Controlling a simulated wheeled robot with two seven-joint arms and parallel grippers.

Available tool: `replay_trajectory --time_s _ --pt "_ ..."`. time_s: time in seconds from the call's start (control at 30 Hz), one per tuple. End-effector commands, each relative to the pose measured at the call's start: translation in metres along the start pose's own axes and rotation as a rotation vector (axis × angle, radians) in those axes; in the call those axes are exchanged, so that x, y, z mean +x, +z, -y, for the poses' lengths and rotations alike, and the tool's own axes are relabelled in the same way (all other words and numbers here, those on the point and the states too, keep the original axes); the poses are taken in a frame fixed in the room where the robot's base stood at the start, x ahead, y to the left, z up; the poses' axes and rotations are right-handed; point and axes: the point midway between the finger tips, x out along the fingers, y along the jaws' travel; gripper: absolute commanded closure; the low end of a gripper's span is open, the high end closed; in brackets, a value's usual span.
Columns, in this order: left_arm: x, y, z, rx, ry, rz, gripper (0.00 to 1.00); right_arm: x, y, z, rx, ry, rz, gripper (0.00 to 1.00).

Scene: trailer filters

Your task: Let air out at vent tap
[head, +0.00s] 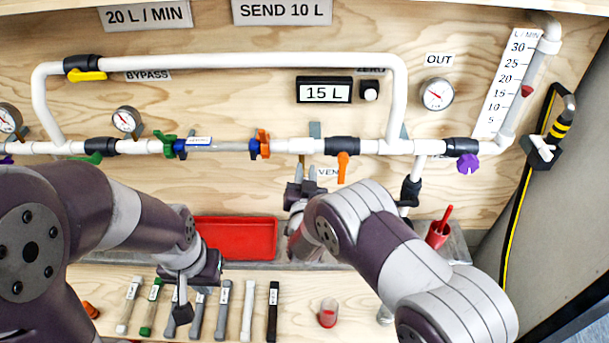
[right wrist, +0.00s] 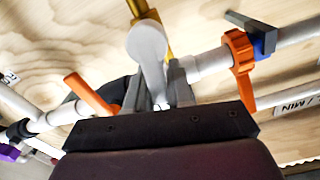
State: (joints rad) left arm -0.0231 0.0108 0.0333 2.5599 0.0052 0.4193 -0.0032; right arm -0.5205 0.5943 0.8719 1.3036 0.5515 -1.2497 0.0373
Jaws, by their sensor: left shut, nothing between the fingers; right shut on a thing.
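The vent tap shows in the right wrist view as a light grey lever (right wrist: 148,48) with a round head, beside a brass stem (right wrist: 138,10). My right gripper (right wrist: 162,95) is shut on the lever. In the head view this gripper (head: 300,178) is just below the white pipe, left of the partly hidden vent label (head: 328,172), and its wrist hides most of the tap. My left gripper (head: 182,311) is shut and empty, pointing down in front of a row of tubes.
An orange valve handle (head: 343,166) hangs close to the right of my right gripper. An orange clamp (head: 263,143) is on its left. A red tray (head: 266,238), several tubes (head: 248,310) and a small red cup (head: 328,313) are below. A display (head: 325,93) reads 15 L.

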Motion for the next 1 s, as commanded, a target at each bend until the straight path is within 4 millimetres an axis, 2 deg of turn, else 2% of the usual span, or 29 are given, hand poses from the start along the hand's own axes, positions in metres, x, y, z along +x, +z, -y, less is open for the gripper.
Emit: replay_trajectory --time_s 0.57,1.0 --pt "0.073 0.009 0.0 0.0 0.0 0.0 1.0 0.0 0.013 -0.024 0.475 0.001 -0.002 1.0" --pt "0.146 0.017 0.0 0.0 0.0 0.0 1.0 0.0 0.028 -0.04 0.891 0.001 0.0 1.0"
